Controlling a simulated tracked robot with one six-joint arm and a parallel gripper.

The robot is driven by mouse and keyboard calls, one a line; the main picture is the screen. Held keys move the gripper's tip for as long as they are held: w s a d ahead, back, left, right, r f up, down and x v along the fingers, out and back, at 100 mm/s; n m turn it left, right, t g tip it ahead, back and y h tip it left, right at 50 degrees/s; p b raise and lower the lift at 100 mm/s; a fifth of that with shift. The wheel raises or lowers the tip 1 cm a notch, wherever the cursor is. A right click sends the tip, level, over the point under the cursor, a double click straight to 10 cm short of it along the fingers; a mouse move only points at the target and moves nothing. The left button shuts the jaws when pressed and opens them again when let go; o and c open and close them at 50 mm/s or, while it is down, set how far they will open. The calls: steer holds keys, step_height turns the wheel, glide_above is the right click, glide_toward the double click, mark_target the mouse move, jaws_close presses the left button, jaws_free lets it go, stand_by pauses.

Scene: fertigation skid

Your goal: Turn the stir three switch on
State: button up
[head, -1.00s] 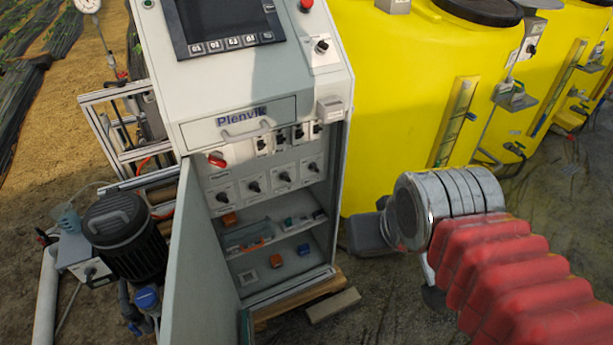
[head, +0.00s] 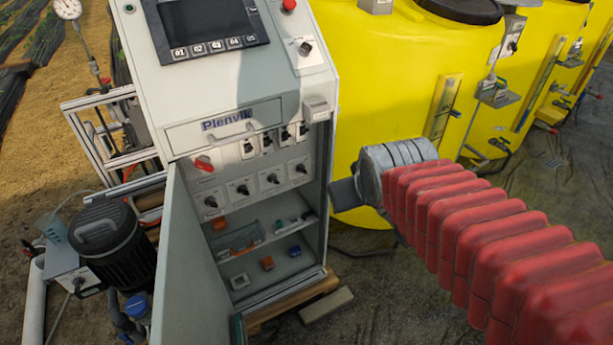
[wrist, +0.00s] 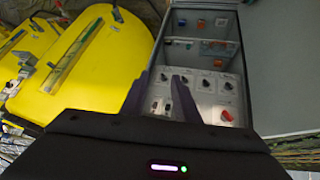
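Inside the open control cabinet (head: 325,75), a row of black rotary switches sits below a row of small breakers (head: 267,141). The third switch from the left (head: 273,178) could be stir three, but the labels are too small to read. The row appears upside down in the wrist view, where that switch (wrist: 183,82) is beside the right fingertip. My gripper (head: 343,194) is just right of the cabinet opening in the head view. In the wrist view, my gripper's two fingers (wrist: 160,75) are apart, with nothing held between them. They point toward the switch row without visible contact.
The cabinet door (head: 192,270) hangs open at the left. A red rotary switch (head: 203,162) sits above the row. A shelf (head: 262,240) with small parts lies below. Yellow tanks (head: 390,80) stand close on the right. A wood block (head: 326,305) lies on the ground.

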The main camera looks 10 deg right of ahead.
steer(key=w+d+f+n+t, duration=0.15)
steer(key=w+f, duration=0.25)
steer(key=w, duration=0.4)
steer(key=w+d+f+n+t+y, duration=0.1)
steer(key=w+f+n+t, duration=0.15)
steer(key=w, duration=0.55)
steer(key=w+d+f+n+t, duration=0.1)
steer(key=w+f+n, duration=0.1)
steer(key=w+f, duration=0.45)
steer(key=n+t+y, duration=0.4)
steer(key=n+y, duration=0.1)
glide_toward(304, 172)
steer(key=v, duration=0.5)
steer(key=shift+s+d+f+t+y, duration=0.2)
steer(key=shift+s+f+t+y, duration=0.15)
steer(key=shift+f, duration=0.2)
steer(key=shift+w+a, duration=0.1)
steer(key=x, duration=1.3)
steer(key=shift+w, duration=0.35)
jaws_close()
